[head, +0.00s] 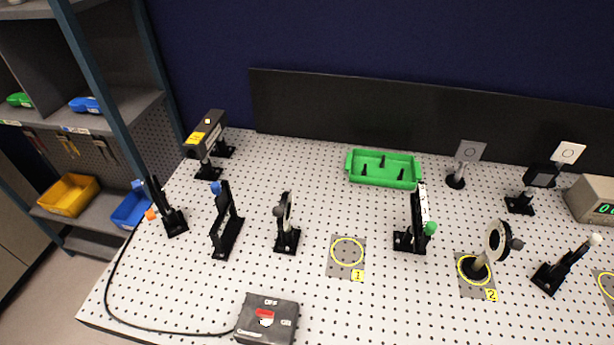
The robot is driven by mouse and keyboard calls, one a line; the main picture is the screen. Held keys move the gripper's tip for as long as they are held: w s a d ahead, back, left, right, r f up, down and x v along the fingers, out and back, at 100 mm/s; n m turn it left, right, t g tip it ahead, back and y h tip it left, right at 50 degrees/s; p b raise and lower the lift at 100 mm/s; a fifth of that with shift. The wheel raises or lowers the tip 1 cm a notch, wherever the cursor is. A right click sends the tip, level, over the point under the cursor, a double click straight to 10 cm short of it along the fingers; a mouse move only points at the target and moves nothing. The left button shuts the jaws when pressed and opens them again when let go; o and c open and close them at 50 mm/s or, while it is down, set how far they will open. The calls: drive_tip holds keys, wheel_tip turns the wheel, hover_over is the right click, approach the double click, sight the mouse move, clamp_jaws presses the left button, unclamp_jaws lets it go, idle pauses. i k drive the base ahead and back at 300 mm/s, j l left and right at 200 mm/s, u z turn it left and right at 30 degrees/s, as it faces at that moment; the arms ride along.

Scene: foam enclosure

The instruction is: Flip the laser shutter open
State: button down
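The laser (207,135) is a dark box with a yellow label, raised on black posts at the back left of the table. In front of it, near the left edge, stands a dark upright mount (168,212) with an orange tip (150,215) low on its left side; it may be the shutter, but I cannot tell for sure, nor whether it is open. A similar black mount with a blue knob (216,188) stands to its right. A grey switch box (267,318) with OFF and ON markings and a red-and-white switch sits at the front edge. My gripper is not in view.
The perforated white table (190,290) carries several black optic mounts, including a round optic (497,240) at marker 2. A green tray (383,169) lies at the back. A black cable (120,310) runs along the left edge. Shelves with bins stand left. Marker 1 (347,252) is empty.

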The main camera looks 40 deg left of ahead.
sight(221, 198)
drive_tip(key=u, duration=2.45)
drive_tip(key=i+j+z, duration=0.1)
drive_tip(key=i, duration=0.45)
